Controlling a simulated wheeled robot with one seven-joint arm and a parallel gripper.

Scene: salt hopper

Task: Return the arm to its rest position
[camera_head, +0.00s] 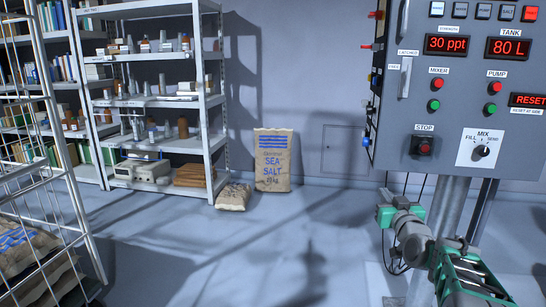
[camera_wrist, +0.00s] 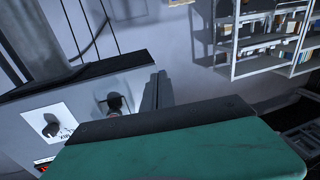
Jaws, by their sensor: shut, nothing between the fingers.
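My gripper (camera_wrist: 157,90) shows in the wrist view as dark fingers closed together, with nothing between them. A large green part of my arm fills the bottom of that view. In the head view my green and grey arm is at the lower right, below the control panel (camera_head: 455,125) and in front of its post. I cannot make out the fingertips there. The STOP button (camera_head: 424,147) and the FILL/MIX/SEND knob (camera_head: 484,151) are on the panel. The STOP button (camera_wrist: 115,102) and the knob (camera_wrist: 51,126) also show in the wrist view, with the fingers apparently near the button.
Grey shelves (camera_head: 155,100) stand at the back left. A sea salt sack (camera_head: 272,160) leans on the wall, with a smaller sack (camera_head: 233,196) beside it. A wire cage (camera_head: 50,150) with sacks is at the left. The middle floor is clear. Panel displays read 30 ppt and 80 L.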

